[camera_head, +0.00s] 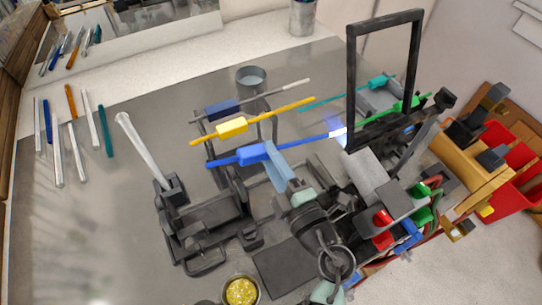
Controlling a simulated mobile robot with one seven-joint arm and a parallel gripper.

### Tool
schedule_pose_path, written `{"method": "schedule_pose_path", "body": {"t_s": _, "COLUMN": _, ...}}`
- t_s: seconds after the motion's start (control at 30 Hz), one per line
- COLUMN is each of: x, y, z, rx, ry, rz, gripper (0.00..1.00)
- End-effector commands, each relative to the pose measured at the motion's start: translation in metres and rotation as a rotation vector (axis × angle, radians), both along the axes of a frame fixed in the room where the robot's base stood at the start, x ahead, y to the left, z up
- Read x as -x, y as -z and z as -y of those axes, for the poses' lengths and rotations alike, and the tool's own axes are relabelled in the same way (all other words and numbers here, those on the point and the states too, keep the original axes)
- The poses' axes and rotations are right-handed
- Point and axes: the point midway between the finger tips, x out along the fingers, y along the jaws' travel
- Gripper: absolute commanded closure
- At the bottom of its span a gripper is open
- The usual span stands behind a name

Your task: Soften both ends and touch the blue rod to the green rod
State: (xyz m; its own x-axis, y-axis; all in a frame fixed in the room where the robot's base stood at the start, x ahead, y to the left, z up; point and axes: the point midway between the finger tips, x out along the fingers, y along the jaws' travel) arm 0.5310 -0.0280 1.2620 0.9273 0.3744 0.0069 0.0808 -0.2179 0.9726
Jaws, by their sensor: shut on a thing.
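The blue rod (300,142) has a blue block-like sleeve (251,153) and lies nearly level, its right end in a bright bluish-white glow (338,131). My gripper (268,151) reaches up from below and is shut on the blue rod at its sleeve. I see a gap between the rod ends, but cannot tell how soft either is.
A yellow rod (232,128) and a grey rod (262,94) rest behind the blue rod on a stand. A teal rod (378,83) lies behind the dark frame (352,90). A grey holder (170,188) with a glass tube stands left. Loose rods (73,130) lie far left.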

Motion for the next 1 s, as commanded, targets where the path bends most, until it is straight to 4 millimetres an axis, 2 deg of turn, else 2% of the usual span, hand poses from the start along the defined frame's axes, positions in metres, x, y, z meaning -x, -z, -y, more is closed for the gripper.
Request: {"method": "schedule_pose_path", "body": {"t_s": 1.0, "x": -0.004, "y": -0.001, "z": 0.013, "rx": 0.000, "ry": 0.008, "rz": 0.002, "gripper": 1.00}}
